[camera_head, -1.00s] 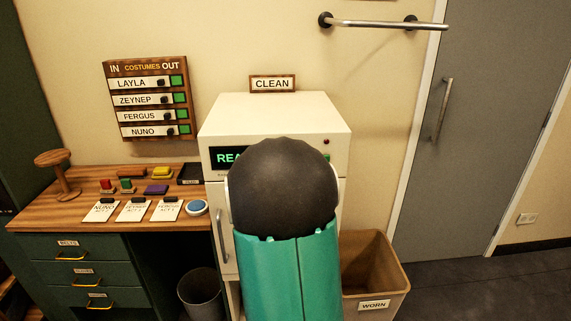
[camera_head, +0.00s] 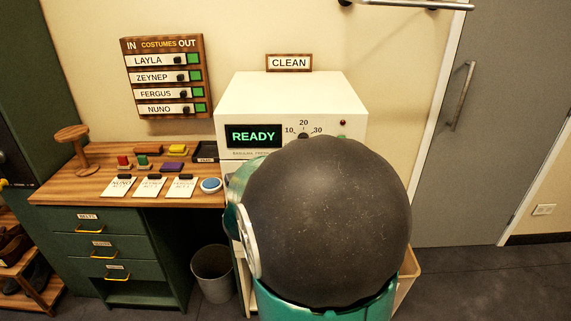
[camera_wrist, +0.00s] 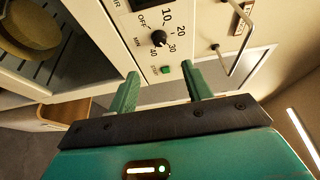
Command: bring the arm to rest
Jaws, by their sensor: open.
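My gripper (camera_wrist: 160,85) shows in the wrist view with its two green fingers apart and nothing between them. It is in front of the white machine's panel, near the dial (camera_wrist: 158,38) and a small green button (camera_wrist: 166,70). In the head view my own arm, a dark rounded joint with teal shell, covers the lower front of the white machine (camera_head: 290,95). The gripper itself is hidden there. The machine's display (camera_head: 253,136) reads READY.
A wooden desk (camera_head: 60,190) with cards, coloured blocks and a blue round button (camera_head: 211,185) stands left. A bin (camera_head: 212,270) is below. A costumes board (camera_head: 165,75) hangs on the wall. A grey door (camera_head: 490,110) is at right. A brown bin is mostly hidden behind my arm.

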